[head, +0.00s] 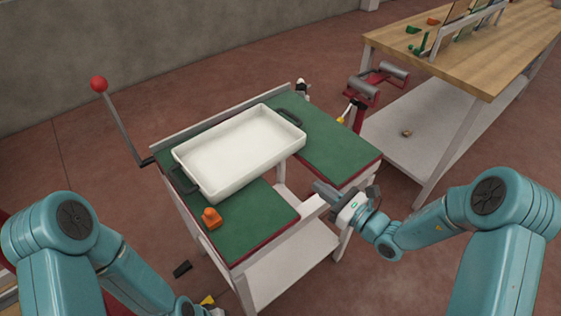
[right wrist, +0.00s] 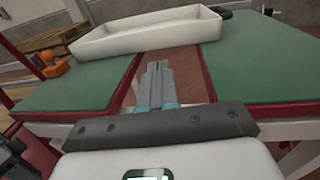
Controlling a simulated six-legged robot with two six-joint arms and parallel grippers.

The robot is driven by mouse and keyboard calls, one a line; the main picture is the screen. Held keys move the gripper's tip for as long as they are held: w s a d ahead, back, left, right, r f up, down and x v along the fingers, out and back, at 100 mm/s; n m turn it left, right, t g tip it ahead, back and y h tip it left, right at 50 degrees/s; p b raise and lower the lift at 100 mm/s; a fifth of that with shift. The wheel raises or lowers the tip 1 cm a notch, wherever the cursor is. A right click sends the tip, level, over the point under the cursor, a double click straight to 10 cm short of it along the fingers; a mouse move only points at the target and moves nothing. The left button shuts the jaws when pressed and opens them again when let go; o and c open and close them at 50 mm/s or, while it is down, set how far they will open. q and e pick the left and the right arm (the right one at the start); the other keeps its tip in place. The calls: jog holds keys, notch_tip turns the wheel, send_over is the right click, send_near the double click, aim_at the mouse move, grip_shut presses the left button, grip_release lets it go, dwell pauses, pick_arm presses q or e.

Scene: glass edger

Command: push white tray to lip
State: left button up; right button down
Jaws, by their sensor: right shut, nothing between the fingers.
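The white tray (head: 239,152) is a shallow rectangular box with dark handles at its two ends. It lies on the green-topped table (head: 325,150), bridging the gap between its two green halves. In the right wrist view the tray (right wrist: 145,40) is ahead, beyond the fingertips and apart from them. My right gripper (head: 322,190) is shut and empty, at the near side of the table by the gap. In the right wrist view its closed fingers (right wrist: 157,72) point along the gap toward the tray.
An orange object (head: 211,217) sits on the table's near left half. A lever with a red ball (head: 99,84) rises at the left. A red roller stand (head: 370,90) stands behind, beside a wooden workbench (head: 480,50) with a low shelf.

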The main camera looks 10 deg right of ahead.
aim_at(277, 157)
jog(key=p+x, duration=0.1)
jog(key=x, duration=1.2)
jog(key=shift+s, duration=0.15)
pick_arm(q)
jog(key=shift+s+r, duration=0.3)
jog(key=shift+r, duration=0.5)
pick_arm(e)
jog(key=shift+a+r, duration=0.1)
jog(key=shift+r, duration=0.05)
pick_arm(q)
jog(key=shift+w+f, duration=0.1)
pick_arm(e)
jog(key=shift+a, duration=0.1)
